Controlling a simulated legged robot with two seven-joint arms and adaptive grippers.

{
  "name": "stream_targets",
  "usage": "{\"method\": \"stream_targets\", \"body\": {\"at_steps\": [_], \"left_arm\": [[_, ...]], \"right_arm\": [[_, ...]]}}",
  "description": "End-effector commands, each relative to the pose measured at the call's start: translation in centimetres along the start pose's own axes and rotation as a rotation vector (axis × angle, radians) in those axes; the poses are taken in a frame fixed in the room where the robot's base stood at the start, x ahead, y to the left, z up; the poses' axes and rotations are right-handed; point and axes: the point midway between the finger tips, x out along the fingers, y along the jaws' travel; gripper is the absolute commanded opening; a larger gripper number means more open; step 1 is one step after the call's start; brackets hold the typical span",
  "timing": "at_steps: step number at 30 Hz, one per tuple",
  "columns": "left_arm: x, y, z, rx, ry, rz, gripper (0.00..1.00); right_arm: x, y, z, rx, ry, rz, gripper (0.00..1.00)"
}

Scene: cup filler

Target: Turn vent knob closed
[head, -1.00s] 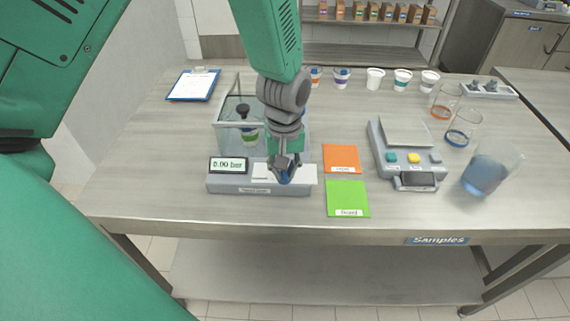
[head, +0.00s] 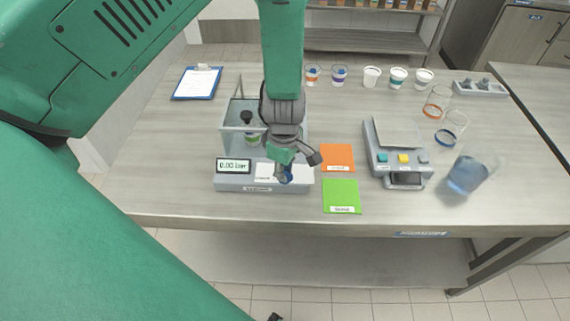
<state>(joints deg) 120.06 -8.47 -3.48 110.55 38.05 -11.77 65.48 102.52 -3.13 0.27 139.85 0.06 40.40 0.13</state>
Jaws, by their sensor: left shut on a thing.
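The cup filler (head: 222,180) is a grey box near the table's front with a clear chamber behind and a display reading 0.00 bar (head: 234,166). A blue knob (head: 287,178) shows at the right part of its front panel, mostly hidden by my gripper. My left gripper (head: 284,172) comes down from above and is shut on the blue knob. Inside the chamber a cup with a green band (head: 252,138) stands under a black stopper-like part (head: 246,118). My right gripper is not in view.
Orange (head: 337,157) and green (head: 341,196) mats lie just right of the filler. A scale (head: 398,150) and a beaker of blue liquid (head: 470,172) stand further right. Several cups line the back. A clipboard (head: 196,82) lies back left.

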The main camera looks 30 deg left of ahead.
Motion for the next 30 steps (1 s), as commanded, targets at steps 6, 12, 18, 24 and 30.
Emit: {"method": "stream_targets", "body": {"at_steps": [6, 12, 18, 24, 30], "left_arm": [[-0.3, 0.2, 0.0, -0.183, 0.000, 0.006, 0.00], [-0.3, 0.3, 0.0, -0.312, 0.000, 0.007, 0.00], [-0.2, 0.3, 0.0, -0.394, -0.001, 0.008, 0.00], [-0.2, 0.3, 0.0, -0.431, -0.001, 0.008, 0.00], [-0.1, 0.4, 0.0, -0.440, -0.001, 0.009, 0.00]], "right_arm": [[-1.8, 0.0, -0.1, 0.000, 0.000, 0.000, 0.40], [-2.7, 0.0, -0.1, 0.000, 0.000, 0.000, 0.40], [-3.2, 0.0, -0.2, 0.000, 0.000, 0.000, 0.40], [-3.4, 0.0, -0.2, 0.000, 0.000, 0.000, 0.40], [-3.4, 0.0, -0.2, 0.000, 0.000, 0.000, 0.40]]}}
